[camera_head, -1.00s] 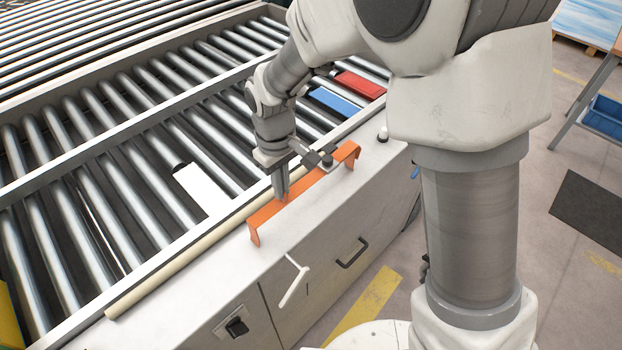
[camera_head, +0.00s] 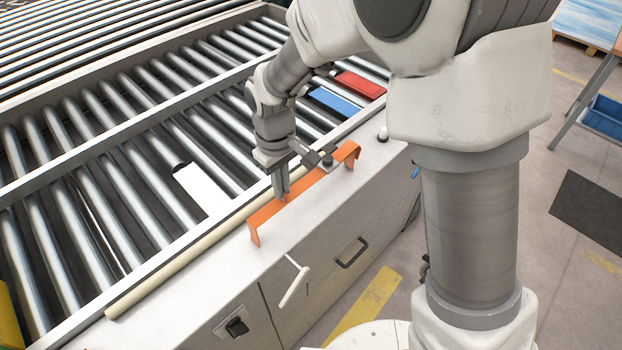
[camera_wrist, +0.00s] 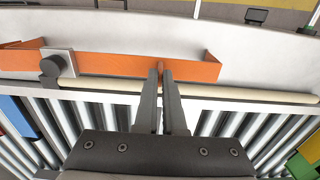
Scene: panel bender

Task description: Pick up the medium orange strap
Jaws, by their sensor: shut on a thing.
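The orange strap (camera_head: 264,214) is a long bar with bent ends, on the pale machine ledge beside the rollers. It also shows in the wrist view (camera_wrist: 115,64), running across the upper part of the picture. A grey block with a dark knob (camera_wrist: 50,68) shows at the strap's other part. I cannot tell whether the strap is clear of the ledge.
A cream rod (camera_head: 160,282) lies along the ledge's roller side. A white plate (camera_head: 203,189), a blue plate (camera_head: 336,102) and a red plate (camera_head: 360,85) lie on the rollers (camera_head: 100,110). A white lever (camera_head: 294,287) and a black handle (camera_head: 352,252) are on the front panel.

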